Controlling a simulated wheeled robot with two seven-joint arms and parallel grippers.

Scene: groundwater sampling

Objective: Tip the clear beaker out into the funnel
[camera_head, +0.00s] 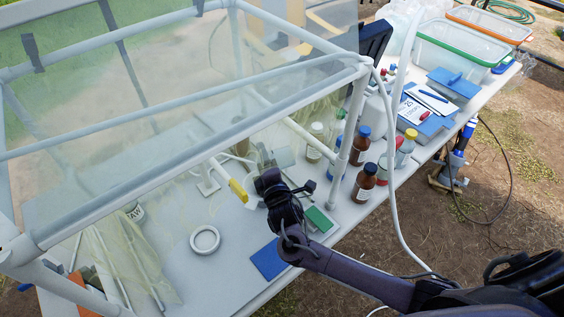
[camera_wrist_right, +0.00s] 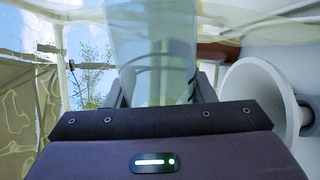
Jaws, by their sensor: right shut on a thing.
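The clear beaker (camera_wrist_right: 155,45) stands between the fingers of my right gripper (camera_wrist_right: 160,92) in the right wrist view. The gripper is shut on it. A pale yellow-green tint shows through its wall; I cannot tell how much liquid it holds. In the head view my right gripper (camera_head: 268,182) is at the front opening of the clear-walled enclosure and mostly hides the beaker. A white, wide-mouthed round shape (camera_wrist_right: 258,95), which looks like the funnel, is close to the right of the gripper in the wrist view. My left gripper is not in view.
The enclosure's white pipe frame (camera_head: 352,125) rises right of the gripper. Brown bottles (camera_head: 364,183) stand outside it. A white tape roll (camera_head: 205,240), a blue pad (camera_head: 269,260) and a green-topped block (camera_head: 318,218) lie around the gripper. A white stand (camera_head: 208,185) is to its left.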

